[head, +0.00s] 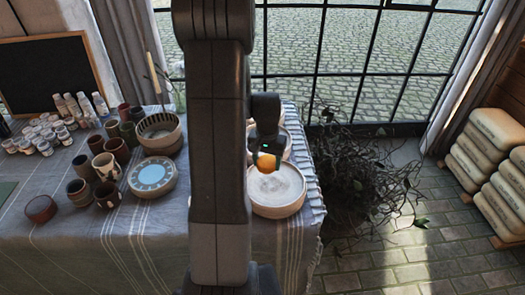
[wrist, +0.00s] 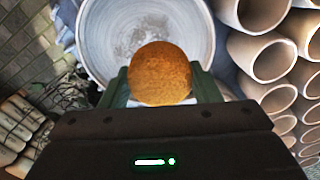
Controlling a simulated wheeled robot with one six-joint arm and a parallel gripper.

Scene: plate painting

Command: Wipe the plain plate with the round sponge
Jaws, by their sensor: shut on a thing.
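The round sponge (wrist: 160,74) is orange-brown and sits between the fingers of my gripper (wrist: 160,92), which is shut on it. In the head view the sponge (head: 266,162) shows under my gripper (head: 266,150), over the far part of the plain plate. The plain plate (head: 277,208) is pale, round and deep-rimmed, on the right end of the table. In the wrist view the plate (wrist: 100,40) lies beyond the sponge, with a darker greyish patch on its inner face. I cannot tell whether the sponge touches the plate.
My arm column hides the table's middle. A blue-patterned plate (head: 152,177), a striped bowl (head: 158,128) and several cups (head: 106,166) stand to the left. Another bowl edge shows behind the plain plate. The table (head: 140,245) is clear at the front; dry branches (head: 360,175) lie beyond its right edge.

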